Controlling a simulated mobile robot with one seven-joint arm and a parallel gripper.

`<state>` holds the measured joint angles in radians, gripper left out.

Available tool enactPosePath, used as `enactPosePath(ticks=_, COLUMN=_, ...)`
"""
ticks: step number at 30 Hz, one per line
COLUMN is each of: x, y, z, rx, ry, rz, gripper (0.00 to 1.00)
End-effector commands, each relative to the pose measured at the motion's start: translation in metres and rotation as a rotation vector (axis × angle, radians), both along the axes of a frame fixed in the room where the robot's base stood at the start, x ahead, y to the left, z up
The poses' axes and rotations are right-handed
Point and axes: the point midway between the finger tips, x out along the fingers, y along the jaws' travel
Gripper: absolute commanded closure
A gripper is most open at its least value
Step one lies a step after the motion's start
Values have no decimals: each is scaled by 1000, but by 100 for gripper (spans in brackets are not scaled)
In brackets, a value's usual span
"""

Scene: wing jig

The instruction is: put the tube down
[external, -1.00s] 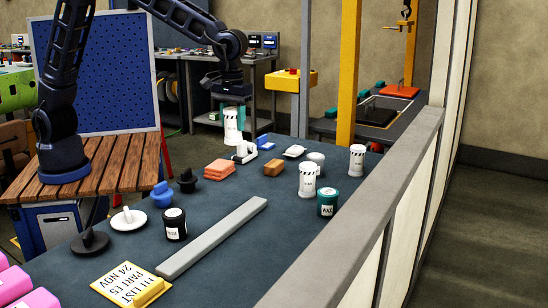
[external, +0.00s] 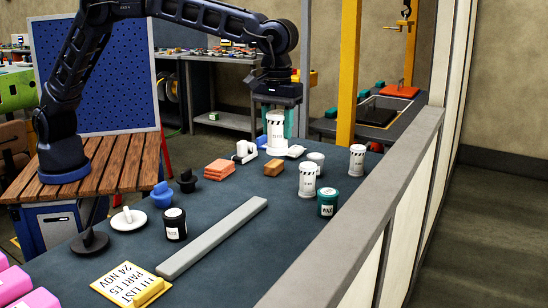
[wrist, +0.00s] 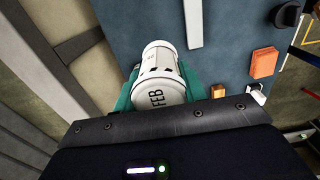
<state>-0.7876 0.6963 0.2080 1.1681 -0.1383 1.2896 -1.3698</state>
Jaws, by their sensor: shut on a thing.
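Similar white striped tubes stand to the right, one nearer (external: 309,180) and one farther (external: 357,161).
A long grey bar (external: 213,238) crosses the nearer bench. A ledge (external: 350,225) edges the right side.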

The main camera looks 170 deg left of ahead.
Motion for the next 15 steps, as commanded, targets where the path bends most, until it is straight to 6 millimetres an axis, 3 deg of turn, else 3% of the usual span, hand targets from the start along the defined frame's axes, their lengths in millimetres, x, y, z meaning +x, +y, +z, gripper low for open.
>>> enactPosePath(ticks=3, x=24, y=4, z=-2, rx=1, ry=0, rz=-1, gripper=84)
enactPosePath(ticks=6, x=35, y=5, z=-3, rx=0, ry=0, rz=0, gripper=84)
enactPosePath(ticks=11, x=43, y=5, z=-10, rx=-2, ry=1, rz=0, gripper=84)
enactPosePath(ticks=15, x=43, y=4, z=-36, rx=-4, ry=2, rz=-1, gripper=84)
